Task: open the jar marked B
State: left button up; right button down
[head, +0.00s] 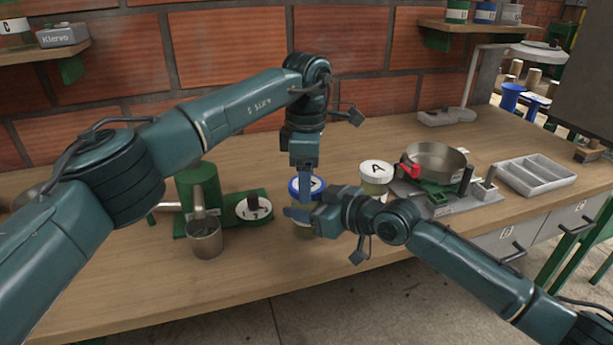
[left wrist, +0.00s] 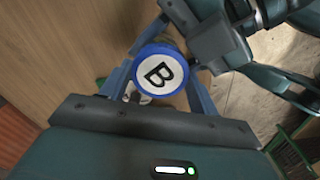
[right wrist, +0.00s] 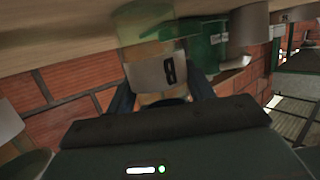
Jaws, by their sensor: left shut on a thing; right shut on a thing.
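The jar marked B has a blue-rimmed lid (head: 318,184) with a white top. In the left wrist view the lid (left wrist: 160,74) faces the camera and shows a large B. My left gripper (head: 305,190) comes down from above and is shut on the lid, one finger on each side. My right gripper (head: 310,213) reaches in from the right, below the lid, and is shut on the jar's body. The right wrist view shows a pale label (right wrist: 158,73) on the jar between its fingers. In the head view the arms hide most of the body. The lid appears seated on the jar.
A jar with a white lid marked A (head: 376,170) stands just right. Beyond it are a metal pan (head: 436,160) on a scale-like device and a divided tray (head: 537,175). A metal cup (head: 204,240) and a green machine (head: 199,183) stand left. The front bench strip is clear.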

pick_arm(q)
jog(key=shift+n, duration=1.7)
jog(key=shift+c, duration=0.4)
jog(key=o, duration=1.1)
